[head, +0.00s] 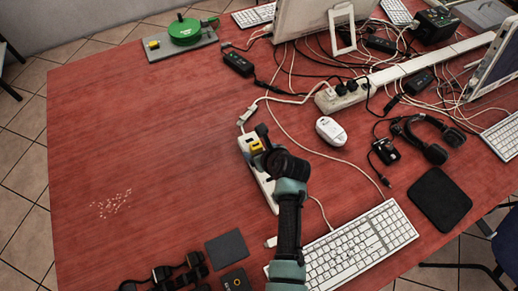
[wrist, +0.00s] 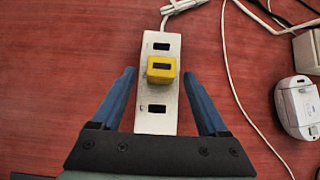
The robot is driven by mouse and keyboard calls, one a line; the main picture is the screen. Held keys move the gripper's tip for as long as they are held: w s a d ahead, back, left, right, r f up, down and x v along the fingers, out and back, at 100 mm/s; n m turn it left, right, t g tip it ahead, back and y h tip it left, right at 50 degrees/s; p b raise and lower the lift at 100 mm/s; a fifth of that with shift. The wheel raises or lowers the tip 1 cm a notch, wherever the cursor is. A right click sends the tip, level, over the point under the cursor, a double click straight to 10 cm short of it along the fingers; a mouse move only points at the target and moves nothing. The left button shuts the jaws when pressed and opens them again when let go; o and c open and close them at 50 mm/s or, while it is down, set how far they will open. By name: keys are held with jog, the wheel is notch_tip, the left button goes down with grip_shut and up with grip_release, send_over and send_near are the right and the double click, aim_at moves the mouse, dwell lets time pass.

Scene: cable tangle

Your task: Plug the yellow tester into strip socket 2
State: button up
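The yellow tester (wrist: 161,69), a small block with a dark slot on top, sits on the white power strip (wrist: 171,95) between two visible dark socket openings. How deep it sits and the socket numbers cannot be told. In the head view the tester (head: 256,148) shows beside my gripper (head: 262,142), on the strip (head: 247,148) near the table's middle. My gripper (wrist: 158,75) is open over the strip. Its blue fingers stand on either side of the tester, with visible gaps and no contact seen. My arm hides part of the strip in the head view.
A white mouse (head: 331,131), a keyboard (head: 358,245) and cables lie right of the strip. A second strip (head: 350,95), with black plugs, is behind. A green reel (head: 185,30) stands at the back left. The table's left side is mostly clear.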

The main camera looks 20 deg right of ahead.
jog(key=shift+r, duration=0.1)
jog(key=p+v, duration=0.2)
jog(key=v, duration=1.1)
